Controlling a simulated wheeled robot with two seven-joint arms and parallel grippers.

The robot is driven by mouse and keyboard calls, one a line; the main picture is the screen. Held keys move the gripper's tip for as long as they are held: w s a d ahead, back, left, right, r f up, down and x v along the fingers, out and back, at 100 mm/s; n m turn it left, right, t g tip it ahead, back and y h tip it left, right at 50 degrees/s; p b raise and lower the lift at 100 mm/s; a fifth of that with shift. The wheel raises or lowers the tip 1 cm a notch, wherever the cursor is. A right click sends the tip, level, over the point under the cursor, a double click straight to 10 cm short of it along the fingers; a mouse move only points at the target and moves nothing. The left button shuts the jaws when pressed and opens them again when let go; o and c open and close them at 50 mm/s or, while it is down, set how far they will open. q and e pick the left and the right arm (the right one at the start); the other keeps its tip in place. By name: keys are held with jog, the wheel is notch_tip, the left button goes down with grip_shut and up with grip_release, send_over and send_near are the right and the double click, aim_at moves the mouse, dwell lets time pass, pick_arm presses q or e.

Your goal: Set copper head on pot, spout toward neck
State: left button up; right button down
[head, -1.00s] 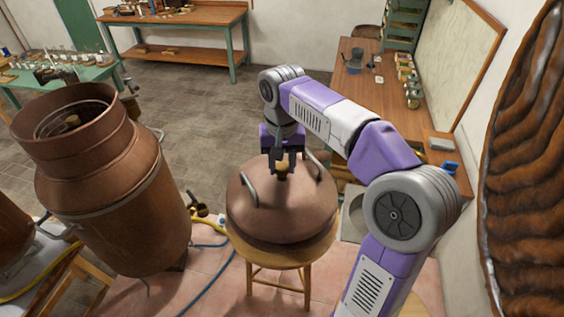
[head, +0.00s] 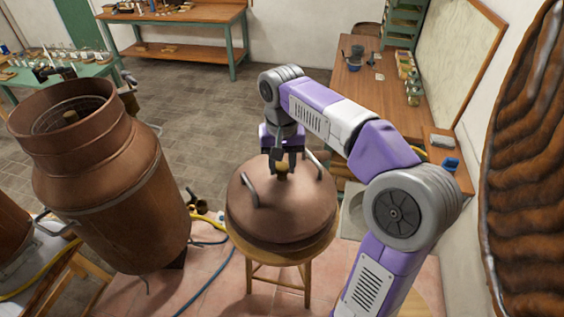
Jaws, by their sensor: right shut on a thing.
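The copper head (head: 282,215) is a wide, domed copper piece with two grey handles, sitting upright on a wooden stool. My right gripper (head: 282,168) points down over its top, its fingers shut on the small brass-coloured knob (head: 283,174) at the dome's centre. The copper pot (head: 110,205) stands to the left, tall with an open round mouth (head: 68,105), apart from the head. I cannot make out a spout on the head. My left gripper is not in view.
The wooden stool (head: 279,255) stands on pink floor tiles. Yellow and blue hoses (head: 209,235) lie between pot and stool. A wooden bench (head: 371,80) runs along the right wall. A large ridged brown surface (head: 530,160) fills the right edge. Grey floor behind is open.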

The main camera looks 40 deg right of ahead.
dwell(0.7)
jog(key=c, duration=0.6)
grip_release()
jog(key=shift+f, duration=0.1)
jog(key=shift+c, duration=0.2)
jog(key=shift+f, duration=0.15)
notch_tip(320, 180, up, 8)
jog(key=shift+f+p, duration=0.1)
jog(key=shift+p, duration=0.4)
